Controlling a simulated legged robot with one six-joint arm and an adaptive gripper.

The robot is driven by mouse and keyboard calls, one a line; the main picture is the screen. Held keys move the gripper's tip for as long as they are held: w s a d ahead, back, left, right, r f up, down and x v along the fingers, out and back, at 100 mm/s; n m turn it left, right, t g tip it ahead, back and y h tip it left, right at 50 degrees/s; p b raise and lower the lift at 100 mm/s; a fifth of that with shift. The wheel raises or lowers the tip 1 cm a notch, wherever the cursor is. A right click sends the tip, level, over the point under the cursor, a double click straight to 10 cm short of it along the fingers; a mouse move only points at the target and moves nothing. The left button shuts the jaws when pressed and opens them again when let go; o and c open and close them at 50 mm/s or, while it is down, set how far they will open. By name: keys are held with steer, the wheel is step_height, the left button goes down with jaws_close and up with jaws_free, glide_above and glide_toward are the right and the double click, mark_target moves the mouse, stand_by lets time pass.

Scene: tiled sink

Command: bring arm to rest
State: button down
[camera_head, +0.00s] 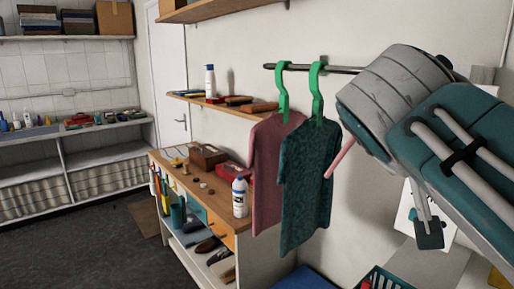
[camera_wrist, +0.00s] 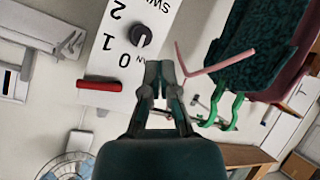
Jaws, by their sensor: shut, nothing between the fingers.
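My gripper (camera_wrist: 158,68) is in the wrist view, its dark fingers drawn together at the tips with nothing between them. Whether the fingers touch the panel cannot be told. In the head view my arm (camera_head: 440,140) reaches in from the right side, grey and teal, with its links folded close. The fingertips cannot be made out clearly there.
Two shirts, red (camera_head: 268,165) and dark green (camera_head: 308,185), hang on green hangers from a rail (camera_head: 340,69) left of my arm. A thin pink rod (camera_head: 340,158) is beside them. A wooden workbench (camera_head: 220,210) holds bottles and boxes. The dark floor (camera_head: 70,250) is open at left.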

steer(key=s+a+f+g+y, duration=0.1)
steer(key=s+a+f+y, duration=0.1)
steer(key=f, duration=0.7)
steer(key=s+a+f+n+y, duration=0.1)
steer(key=s+a+f+y, duration=0.1)
steer(key=f, duration=0.8)
steer(key=s+a+f+n+g+y, duration=0.1)
steer(key=s+f+y, duration=0.3)
steer(key=f, duration=0.5)
steer(key=shift+a+f+g, duration=0.3)
steer(key=shift+a+f, duration=0.1)
steer(key=shift+a, duration=0.3)
